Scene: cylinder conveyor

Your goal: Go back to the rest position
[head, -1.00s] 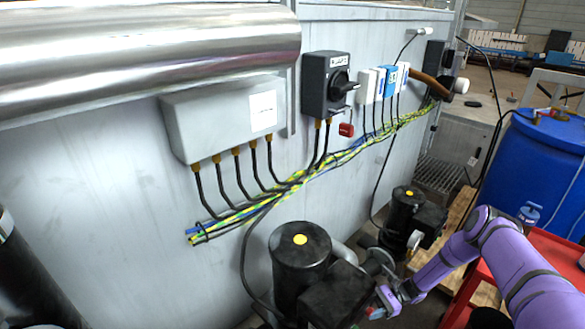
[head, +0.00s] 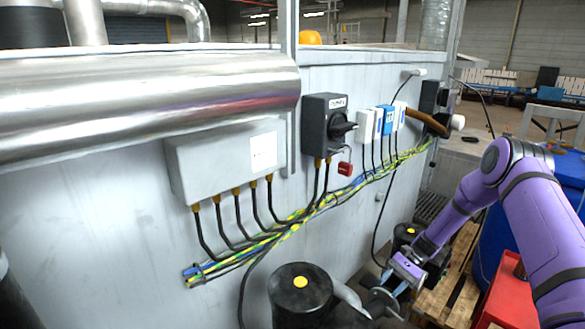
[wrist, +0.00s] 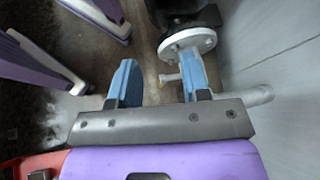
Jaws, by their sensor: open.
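My gripper (wrist: 160,82) is open, with its two blue fingers apart and nothing visible between them in the wrist view. In the head view my purple arm reaches in from the right. Its gripper end (head: 388,292) hangs low beside the black motors, and its fingertips are hard to make out there. In the wrist view a grey pipe flange (wrist: 186,42) lies just beyond the right finger, which overlaps it in the picture. I cannot tell whether they touch.
Black motors with yellow caps (head: 300,292) stand along the grey wall (head: 110,220). A switch box (head: 325,124) and cable bundle (head: 290,232) are on the wall. A red cart (head: 505,295), wooden pallet (head: 450,297) and blue barrel (head: 573,170) are at the right.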

